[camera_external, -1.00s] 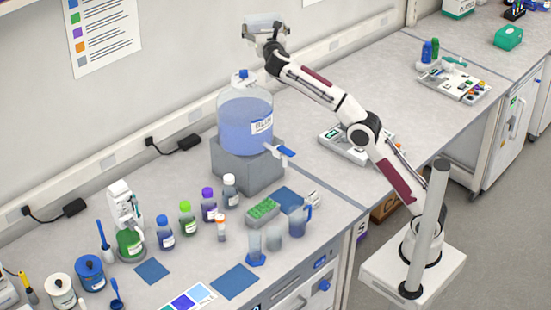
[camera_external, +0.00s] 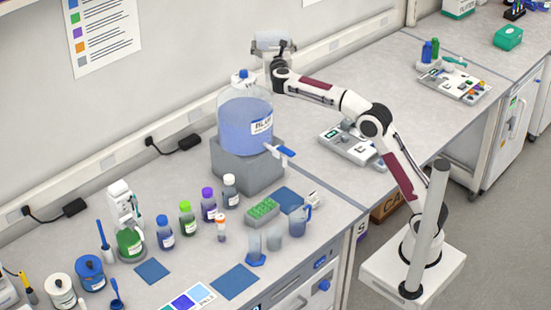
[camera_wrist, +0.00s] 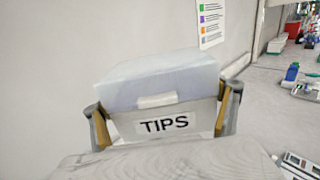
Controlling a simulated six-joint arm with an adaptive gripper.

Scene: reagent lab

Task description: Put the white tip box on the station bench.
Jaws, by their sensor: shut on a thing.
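The white tip box (camera_wrist: 160,100), with a pale lid and a TIPS label, fills the middle of the wrist view. My gripper (camera_wrist: 162,118) is shut on it, one finger at each side. In the external view my gripper (camera_external: 277,62) holds the box (camera_external: 270,44) in the air near the back wall, behind and right of the large blue carboy. The bench top (camera_external: 318,105) lies below the raised box. The arm's end partly hides the box there.
The blue carboy (camera_external: 245,115) stands on a grey block (camera_external: 245,170) close to my gripper. A grey instrument (camera_external: 350,146) sits on the bench under my arm. Bottles, a green rack (camera_external: 262,211) and beakers crowd the front left. Bench between instrument and wall is clear.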

